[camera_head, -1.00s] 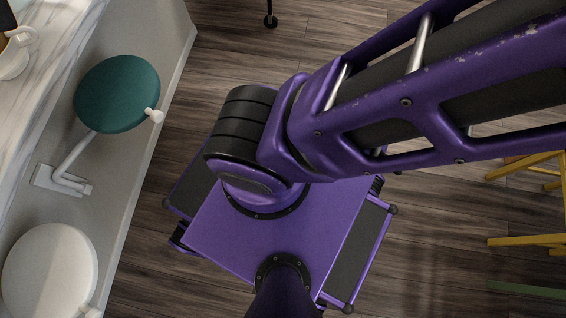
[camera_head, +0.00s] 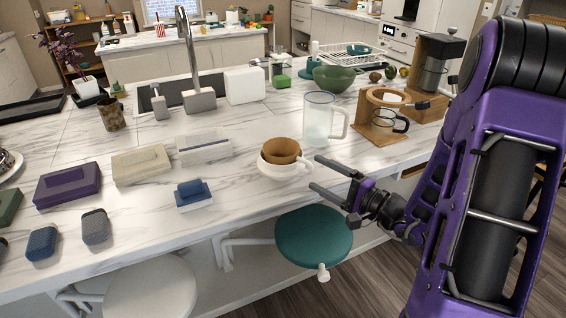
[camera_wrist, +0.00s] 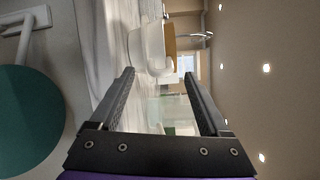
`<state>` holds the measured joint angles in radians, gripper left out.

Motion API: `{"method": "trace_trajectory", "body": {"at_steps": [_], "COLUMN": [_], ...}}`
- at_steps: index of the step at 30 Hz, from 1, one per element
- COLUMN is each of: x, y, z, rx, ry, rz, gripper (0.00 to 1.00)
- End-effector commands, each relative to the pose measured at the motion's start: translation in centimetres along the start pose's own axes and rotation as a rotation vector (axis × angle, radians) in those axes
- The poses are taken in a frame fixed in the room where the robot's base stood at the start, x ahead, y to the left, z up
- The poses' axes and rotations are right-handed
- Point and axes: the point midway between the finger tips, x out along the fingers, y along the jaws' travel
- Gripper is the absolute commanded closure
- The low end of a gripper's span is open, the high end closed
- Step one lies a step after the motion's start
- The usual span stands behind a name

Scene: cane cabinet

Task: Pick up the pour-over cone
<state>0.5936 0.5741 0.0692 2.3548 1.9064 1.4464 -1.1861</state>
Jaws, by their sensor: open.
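A white cone-shaped vessel with a side handle (camera_head: 284,168), which looks like the pour-over cone, stands near the front edge of the marble counter. A brown liner or cup (camera_head: 282,151) sits inside it. My gripper (camera_head: 316,172) is open and empty, just right of the white vessel, its two fingers pointing left over the counter edge. In the wrist view the white vessel (camera_wrist: 146,52) and its brown insert show beyond the open fingertips (camera_wrist: 159,75), apart from them. The vessel's far side is hidden.
A clear pitcher (camera_head: 318,120) stands close behind the vessel. A wooden stand with a glass carafe (camera_head: 379,128) is to the right. A blue-topped block (camera_head: 193,194) is to the left. A green stool (camera_head: 313,236) is below the counter edge.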

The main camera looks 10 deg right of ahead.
Motion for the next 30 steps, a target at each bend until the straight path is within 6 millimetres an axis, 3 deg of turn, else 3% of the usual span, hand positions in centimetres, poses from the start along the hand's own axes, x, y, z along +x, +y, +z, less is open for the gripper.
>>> {"method": "trace_trajectory", "body": {"at_steps": [9,19,30], "x": [4.3,5.0,5.0], "y": [-0.2,-0.2,-0.2], "z": [0.5,0.4,0.4], "rx": [0.000,0.000,0.000], "ry": [-0.004,-0.001,-0.001], "rz": [0.000,0.000,-0.001], "gripper": [0.20,0.20,0.87]}}
